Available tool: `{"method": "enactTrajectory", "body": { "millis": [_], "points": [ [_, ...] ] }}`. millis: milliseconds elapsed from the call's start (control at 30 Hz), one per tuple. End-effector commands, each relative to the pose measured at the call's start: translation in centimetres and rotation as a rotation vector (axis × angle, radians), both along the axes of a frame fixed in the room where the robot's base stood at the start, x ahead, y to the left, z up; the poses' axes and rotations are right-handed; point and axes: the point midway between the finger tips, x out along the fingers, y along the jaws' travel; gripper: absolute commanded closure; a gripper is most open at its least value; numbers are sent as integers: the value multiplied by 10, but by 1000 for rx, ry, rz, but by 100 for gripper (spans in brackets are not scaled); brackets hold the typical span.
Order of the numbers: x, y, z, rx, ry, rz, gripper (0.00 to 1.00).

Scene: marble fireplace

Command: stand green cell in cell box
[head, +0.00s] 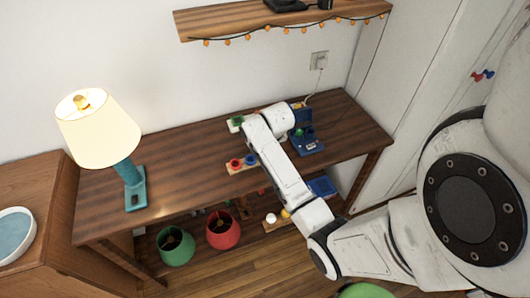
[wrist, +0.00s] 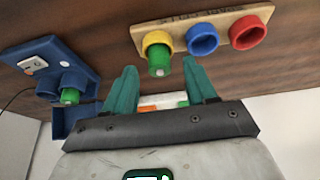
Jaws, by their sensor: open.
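In the wrist view, a green cell (wrist: 159,67) stands in the yellow cup (wrist: 157,42) of a wooden board (wrist: 226,20). My gripper (wrist: 159,72) is open, its teal fingers on either side of the green cell; I cannot tell whether they touch it. The blue cell box (wrist: 82,62) is at the left in the wrist view, with another green cell (wrist: 70,96) in one round socket. In the head view the cell box (head: 309,147) is right of my forearm, with green (head: 298,132) showing at its socket. My arm hides my gripper and the yellow cup there.
The board also has a blue cup (wrist: 202,39) and a red cup (wrist: 247,32). A lit lamp (head: 134,188) stands on the desk's left part. A shelf (head: 280,19) overhangs the back. The desk between lamp and board is clear.

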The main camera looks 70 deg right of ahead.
Motion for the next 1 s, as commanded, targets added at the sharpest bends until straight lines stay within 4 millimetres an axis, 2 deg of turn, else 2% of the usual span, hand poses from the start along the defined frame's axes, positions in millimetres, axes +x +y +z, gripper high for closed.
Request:
{"method": "enactTrajectory", "body": {
  "millis": [300,900,1000],
  "points": [
    [2,-2,-6,-1,-1,0,44],
    [1,-2,-6,0,0,0,100],
    [2,-2,-6,-1,-1,0,100]
  ]
}}
